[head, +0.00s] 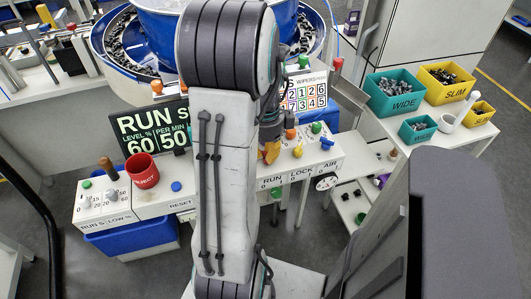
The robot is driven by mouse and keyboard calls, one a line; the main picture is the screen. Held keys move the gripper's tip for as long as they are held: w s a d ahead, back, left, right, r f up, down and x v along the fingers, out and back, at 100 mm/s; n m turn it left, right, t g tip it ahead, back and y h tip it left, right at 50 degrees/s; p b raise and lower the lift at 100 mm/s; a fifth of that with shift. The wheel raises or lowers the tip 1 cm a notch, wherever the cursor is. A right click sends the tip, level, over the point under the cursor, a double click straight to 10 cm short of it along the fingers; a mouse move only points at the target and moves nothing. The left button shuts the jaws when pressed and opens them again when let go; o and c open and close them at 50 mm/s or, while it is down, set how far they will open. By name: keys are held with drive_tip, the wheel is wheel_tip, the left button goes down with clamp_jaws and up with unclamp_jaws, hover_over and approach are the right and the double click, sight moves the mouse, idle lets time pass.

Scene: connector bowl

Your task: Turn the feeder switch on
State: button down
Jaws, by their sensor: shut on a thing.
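My gripper (269,152), with orange-yellow fingertips, is at the white control panel (310,166), mostly behind my arm. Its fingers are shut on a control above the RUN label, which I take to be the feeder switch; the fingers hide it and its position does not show. To its right, the panel carries an orange knob (290,134), a green knob (316,127), a blue knob (327,141) and a yellow-tipped lever (297,152). LOCK and AIR labels are on its front. A dark display (150,132) at left reads RUN, 60 and 50.
The blue bowl feeder (130,50) stands behind my arm. A left panel holds a red cup (143,168) and several knobs. Teal (397,92) and yellow (446,80) bins sit on the right table. A round gauge (326,182) hangs at the panel's right front.

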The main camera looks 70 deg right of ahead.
drive_tip(key=shift+m, duration=0.7)
drive_tip(key=c, duration=1.2)
unclamp_jaws()
wheel_tip(320, 180, up, 12)
idle(0.4)
